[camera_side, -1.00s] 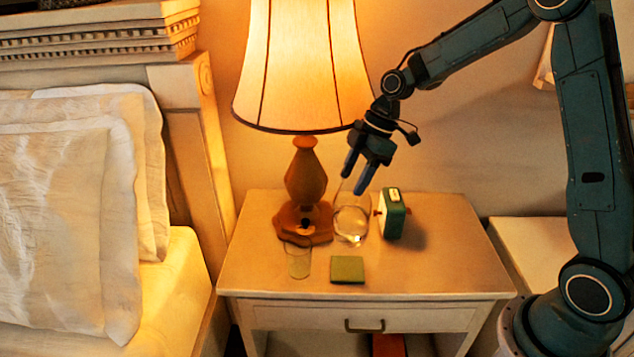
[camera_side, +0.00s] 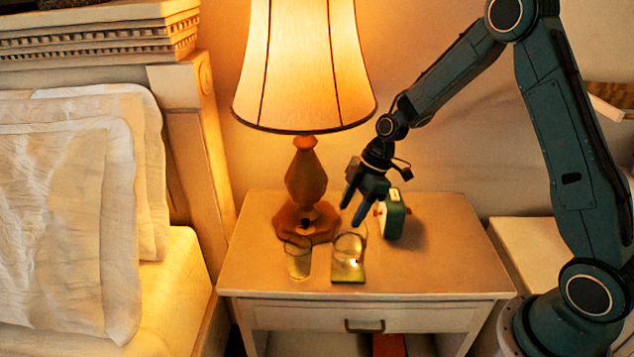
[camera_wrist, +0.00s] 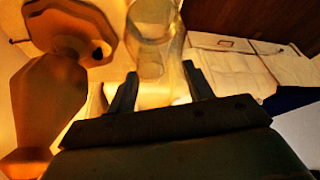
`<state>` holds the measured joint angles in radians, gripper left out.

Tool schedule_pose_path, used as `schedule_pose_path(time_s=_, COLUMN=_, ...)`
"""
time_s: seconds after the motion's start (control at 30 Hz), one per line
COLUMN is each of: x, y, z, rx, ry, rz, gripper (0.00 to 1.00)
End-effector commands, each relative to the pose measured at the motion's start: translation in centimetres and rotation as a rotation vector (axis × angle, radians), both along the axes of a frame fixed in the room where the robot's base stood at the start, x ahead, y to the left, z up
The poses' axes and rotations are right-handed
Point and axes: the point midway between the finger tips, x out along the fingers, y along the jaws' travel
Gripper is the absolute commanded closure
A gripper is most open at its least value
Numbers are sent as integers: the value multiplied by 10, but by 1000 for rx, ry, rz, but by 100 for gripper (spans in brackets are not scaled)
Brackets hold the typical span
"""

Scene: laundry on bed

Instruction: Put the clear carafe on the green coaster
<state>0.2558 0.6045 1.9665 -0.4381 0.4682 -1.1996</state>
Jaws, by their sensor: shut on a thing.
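The clear carafe (camera_side: 348,246) is see-through with a rounded body. In the side view it is in front of the lamp, and its lower part overlaps the green coaster (camera_side: 348,277), a flat square near the nightstand's front. I cannot tell whether its base touches the coaster. My gripper (camera_side: 353,211) points down and is shut on the carafe's upper part, whose outline is faint. In the wrist view the two fingers of my gripper (camera_wrist: 162,83) stand on either side of the clear glass.
A drinking glass (camera_side: 298,262) stands close to the left of the coaster. The lamp (camera_side: 306,180) is behind, and a green box-like clock (camera_side: 392,216) is at the right. The nightstand top (camera_side: 445,255) is free at the right.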

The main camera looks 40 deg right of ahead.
Motion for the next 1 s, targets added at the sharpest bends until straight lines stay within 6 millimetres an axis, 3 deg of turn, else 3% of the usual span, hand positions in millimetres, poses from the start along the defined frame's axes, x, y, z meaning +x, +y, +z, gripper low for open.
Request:
schedule_pose_path(time_s=0.23, x=1, y=0, z=-23, rx=0, ry=-2, rz=1, gripper=100)
schedule_pose_path(time_s=0.73, x=1, y=0, z=-28, rx=0, ry=-4, rz=1, gripper=100)
schedule_pose_path(time_s=0.77, x=0, y=0, z=-28, rx=0, ry=-1, rz=0, gripper=43)
schedule_pose_path(time_s=0.83, x=0, y=0, z=-28, rx=0, ry=-1, rz=0, gripper=29)
schedule_pose_path(time_s=1.0, x=0, y=0, z=-28, rx=0, ry=-1, rz=0, gripper=27)
